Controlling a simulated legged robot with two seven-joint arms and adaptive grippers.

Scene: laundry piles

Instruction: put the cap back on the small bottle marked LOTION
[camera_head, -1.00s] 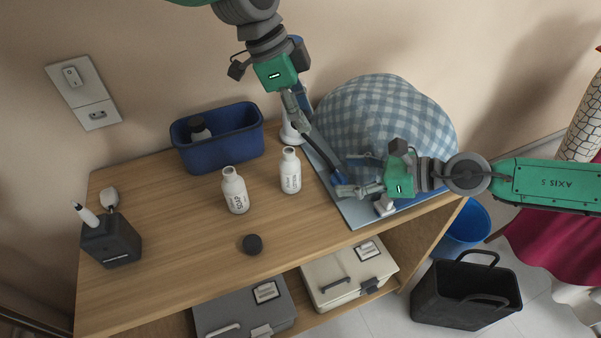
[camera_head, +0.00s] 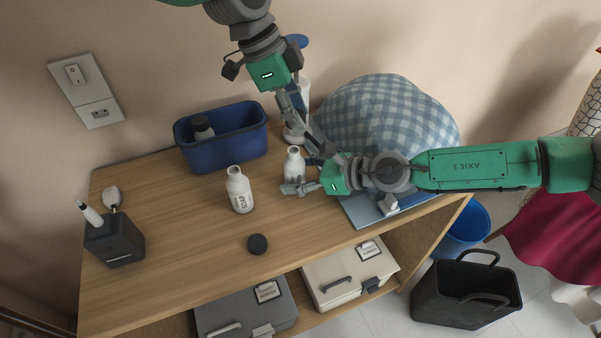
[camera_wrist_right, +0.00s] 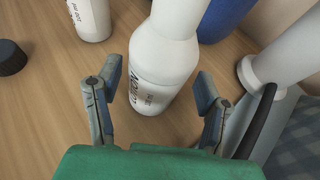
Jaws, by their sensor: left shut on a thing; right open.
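The LOTION bottle (camera_head: 293,165) is white, upright and uncapped on the wooden table. In the right wrist view the LOTION bottle (camera_wrist_right: 160,75) stands between the fingers of my right gripper (camera_wrist_right: 157,85). That gripper is open, with a finger on each side of the bottle; gaps show on both sides. In the head view my right gripper (camera_head: 303,176) partly covers the bottle. A black cap (camera_head: 257,244) lies near the table's front edge and also shows in the wrist view (camera_wrist_right: 11,58). My left gripper (camera_head: 308,130) is shut on a thin dark rod-like thing (camera_head: 323,146), partly hidden behind my right gripper.
A white SOAP bottle (camera_head: 240,190) stands uncapped left of the LOTION bottle. A blue bin (camera_head: 228,155) with a dark-capped bottle is behind. A checkered cloth pile (camera_head: 395,120) and a white stand-like thing (camera_head: 303,95) are close. A dark holder (camera_head: 115,240) stands left. The front-left tabletop is clear.

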